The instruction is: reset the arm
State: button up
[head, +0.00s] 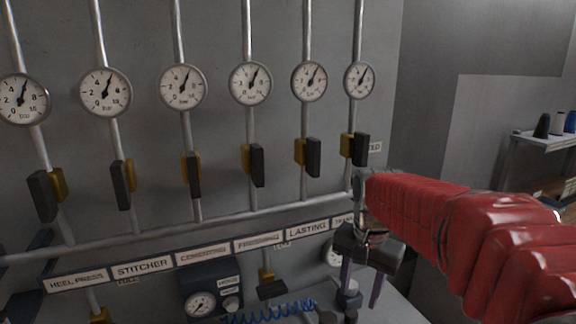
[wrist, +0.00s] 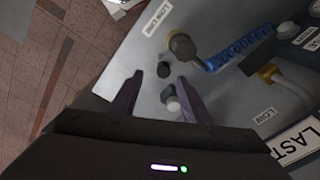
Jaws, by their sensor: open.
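My gripper (head: 362,285) is at the lower right of the head view, at the end of my red-sleeved arm, pointing down. Its two purple fingers are apart with nothing held between them. In the wrist view the open fingers (wrist: 157,97) stand over a grey panel surface. A small white-topped knob (wrist: 171,100) and a black knob (wrist: 163,70) show between and beyond the fingertips. I cannot tell how far the fingers are above them.
Several round gauges (head: 183,87) on vertical pipes line the wall, with black-handled valves (head: 257,165) below. A label strip (head: 202,254) runs under them. A blue coiled hose (wrist: 240,48) lies near the gripper. A shelf (head: 545,140) with spools stands at right.

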jog(key=s+n+t, duration=0.4)
jog(key=s+n, duration=0.3)
jog(key=s, duration=1.2)
jog(key=shift+f, duration=0.2)
jog(key=shift+d, duration=0.1)
jog(key=shift+c, duration=0.4)
jog(key=shift+c, duration=1.1)
